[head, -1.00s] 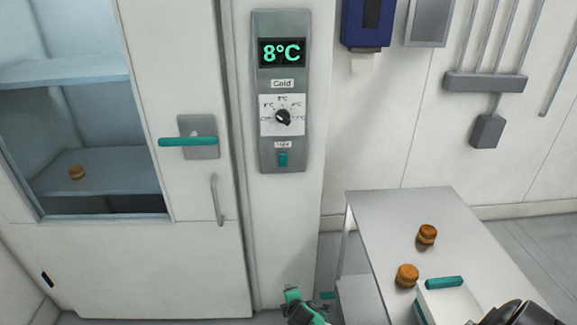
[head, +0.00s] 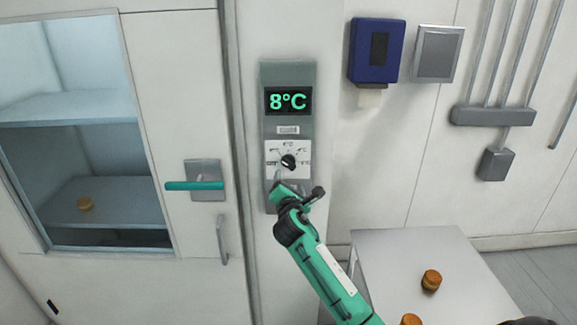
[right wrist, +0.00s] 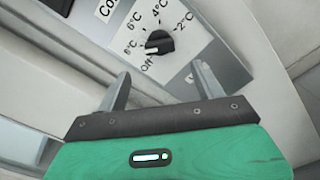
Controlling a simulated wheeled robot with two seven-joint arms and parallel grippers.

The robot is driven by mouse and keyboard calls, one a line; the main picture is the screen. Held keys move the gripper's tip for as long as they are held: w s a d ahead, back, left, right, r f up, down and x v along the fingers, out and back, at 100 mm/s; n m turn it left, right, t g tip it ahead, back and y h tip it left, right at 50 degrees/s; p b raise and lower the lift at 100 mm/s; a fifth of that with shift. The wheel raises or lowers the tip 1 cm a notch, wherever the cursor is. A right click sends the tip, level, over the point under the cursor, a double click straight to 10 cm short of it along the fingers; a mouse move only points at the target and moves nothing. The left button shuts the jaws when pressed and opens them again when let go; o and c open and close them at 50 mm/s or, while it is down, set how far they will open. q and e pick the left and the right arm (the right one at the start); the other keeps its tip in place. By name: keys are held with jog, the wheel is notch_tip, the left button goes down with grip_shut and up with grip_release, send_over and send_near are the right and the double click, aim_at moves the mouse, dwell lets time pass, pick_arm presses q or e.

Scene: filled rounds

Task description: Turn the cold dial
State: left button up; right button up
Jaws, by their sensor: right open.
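The cold dial (head: 288,161) is a black knob on a white scale plate, on a grey wall panel (head: 307,78) below a display (head: 289,100) reading 8°C. In the right wrist view the dial (right wrist: 159,42) shows marks from Off through 8, 6, 4 to 2°C. My left gripper is not in view.
A cold room door with a teal handle (head: 194,185) is left of the panel. A blue dispenser (head: 377,48) hangs to the right. A steel table (head: 395,258) with round brown items (head: 431,280) stands at lower right.

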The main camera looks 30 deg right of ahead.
aim_at(288, 166)
jog(key=p+x, duration=0.2)
jog(key=x, duration=0.5)
jog(key=shift+w+d, duration=0.15)
jog(key=shift+w, duration=0.15)
jog(key=shift+w+d, duration=0.3)
jog(key=shift+w, duration=0.25)
jog(key=c, duration=1)
